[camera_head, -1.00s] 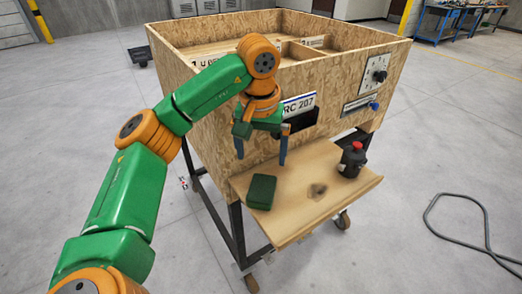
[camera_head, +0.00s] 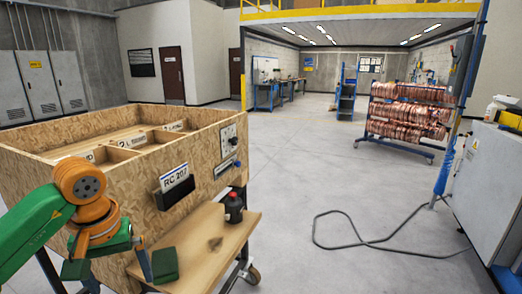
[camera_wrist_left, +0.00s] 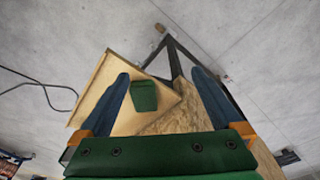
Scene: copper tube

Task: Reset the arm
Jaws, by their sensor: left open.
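My left arm comes in from the left in the head view. My left gripper (camera_head: 118,278) points down with its blue fingers beside the front shelf of the wooden crate. It is open, and nothing shows held in it. In the left wrist view, the fingers of the left gripper (camera_wrist_left: 160,76) are spread wide. A small dark green box (camera_head: 165,265) lies on the wooden shelf (camera_head: 207,243), just right of the gripper. In the wrist view the green box (camera_wrist_left: 144,96) appears between the fingers, beyond their grip. My right gripper is not in view.
The wooden crate (camera_head: 210,150) on a wheeled frame stands close to my left arm. A dark bottle with a red cap (camera_head: 233,207) stands on the shelf. A cable (camera_head: 345,243) lies on the floor. A rack of copper coils (camera_head: 405,110) stands at the back right.

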